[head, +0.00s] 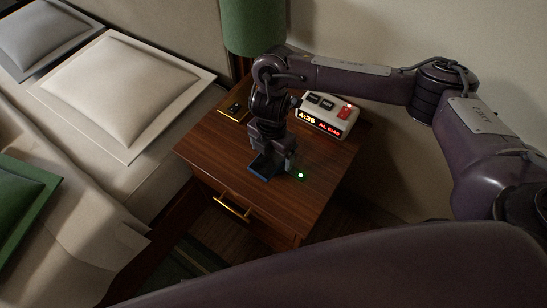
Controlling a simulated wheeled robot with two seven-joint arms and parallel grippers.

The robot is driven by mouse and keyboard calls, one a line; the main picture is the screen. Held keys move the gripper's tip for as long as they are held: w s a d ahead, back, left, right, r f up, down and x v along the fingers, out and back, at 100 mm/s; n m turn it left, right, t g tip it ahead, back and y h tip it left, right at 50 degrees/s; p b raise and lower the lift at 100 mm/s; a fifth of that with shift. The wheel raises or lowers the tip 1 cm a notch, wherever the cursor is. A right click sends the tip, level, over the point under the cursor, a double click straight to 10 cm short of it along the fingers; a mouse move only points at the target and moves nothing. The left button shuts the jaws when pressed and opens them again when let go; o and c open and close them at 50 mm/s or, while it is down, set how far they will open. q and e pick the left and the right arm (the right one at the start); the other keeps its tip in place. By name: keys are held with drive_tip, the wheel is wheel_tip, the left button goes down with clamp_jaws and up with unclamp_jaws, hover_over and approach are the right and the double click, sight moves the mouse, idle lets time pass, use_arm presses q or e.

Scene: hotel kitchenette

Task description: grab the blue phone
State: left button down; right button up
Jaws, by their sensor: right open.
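The blue phone (262,170) lies on the wooden nightstand (213,151), near the middle of its top. My right gripper (275,164) points down over the phone from above and hides part of it. It is open, with its fingers close to the phone. I cannot tell whether they touch it. My left gripper is not in view.
A white alarm clock (325,117) stands behind and right of my right gripper. A green lamp (252,27) is at the back. A small green light (300,175) shows right of the gripper. The bed with pillows (120,90) is at left.

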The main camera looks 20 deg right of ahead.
drive_tip(key=shift+f, duration=0.35)
drive_tip(key=shift+c, duration=0.4)
drive_tip(key=c, duration=1.1)
drive_tip(key=shift+r, duration=0.15)
